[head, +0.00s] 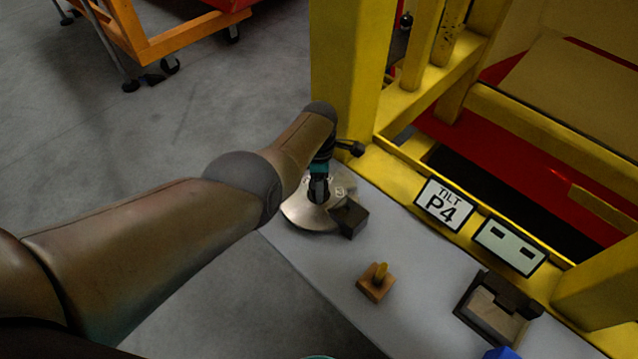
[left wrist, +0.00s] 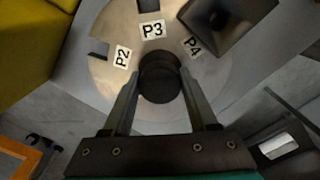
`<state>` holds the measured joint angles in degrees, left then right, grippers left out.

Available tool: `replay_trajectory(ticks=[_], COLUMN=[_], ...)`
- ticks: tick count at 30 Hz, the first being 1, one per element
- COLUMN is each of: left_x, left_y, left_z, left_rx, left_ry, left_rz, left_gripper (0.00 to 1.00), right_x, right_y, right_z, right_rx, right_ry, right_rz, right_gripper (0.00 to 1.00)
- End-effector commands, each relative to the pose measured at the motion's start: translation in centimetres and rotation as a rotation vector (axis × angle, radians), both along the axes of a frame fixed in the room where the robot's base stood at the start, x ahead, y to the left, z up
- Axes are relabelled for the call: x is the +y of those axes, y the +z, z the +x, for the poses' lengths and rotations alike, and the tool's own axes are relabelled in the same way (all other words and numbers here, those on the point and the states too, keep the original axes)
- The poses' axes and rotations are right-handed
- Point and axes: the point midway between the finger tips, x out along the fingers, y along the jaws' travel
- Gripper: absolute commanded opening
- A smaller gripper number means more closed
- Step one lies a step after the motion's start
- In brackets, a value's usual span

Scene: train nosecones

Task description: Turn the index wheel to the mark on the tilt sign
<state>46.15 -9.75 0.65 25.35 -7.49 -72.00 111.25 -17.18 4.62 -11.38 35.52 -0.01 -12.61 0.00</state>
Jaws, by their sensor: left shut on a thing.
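The index wheel (head: 304,214) is a flat metal disc on the grey shelf, partly hidden by my left arm. It also shows in the left wrist view (left wrist: 113,32), with labels P2, P3 and P4 around a dark round knob (left wrist: 160,80). P3 is at the top middle, and P4 is to its right beside a dark block (left wrist: 228,22). My left gripper (left wrist: 160,90) has its fingers on both sides of the knob, shut on it. The tilt sign (head: 444,204) on the yellow frame reads "TILT P4". My right gripper is in neither view.
A wooden block with a yellow peg (head: 377,281) stands on the grey shelf (head: 420,262). A dark open-topped holder (head: 497,308) is at the right. A sign with two dark slots (head: 509,246) is beside the tilt sign. A yellow post (head: 345,70) rises behind the wheel.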

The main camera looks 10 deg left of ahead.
Motion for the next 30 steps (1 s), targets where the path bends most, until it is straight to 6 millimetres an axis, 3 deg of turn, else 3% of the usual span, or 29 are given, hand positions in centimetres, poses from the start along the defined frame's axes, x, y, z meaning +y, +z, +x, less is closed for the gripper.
replay_trajectory(ticks=[12, 28, 29, 30], left_x=[0.25, 0.31, 0.32, 0.3], left_y=[0.08, 0.07, 0.07, 0.07], left_z=[0.12, 0.11, 0.1, 0.1], left_rx=[-0.003, -0.002, -0.002, -0.002], left_ry=[0.176, 0.196, 0.196, 0.196], left_rz=[0.005, 0.007, 0.007, 0.007], left_gripper=[0.0, 0.0, 0.62, 0.67], right_x=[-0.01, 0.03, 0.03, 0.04], right_y=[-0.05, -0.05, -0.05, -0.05], right_z=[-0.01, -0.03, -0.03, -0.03], right_rx=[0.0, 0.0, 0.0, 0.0], right_ry=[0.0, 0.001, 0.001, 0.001], right_rz=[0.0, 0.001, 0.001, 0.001], right_gripper=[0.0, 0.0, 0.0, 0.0])
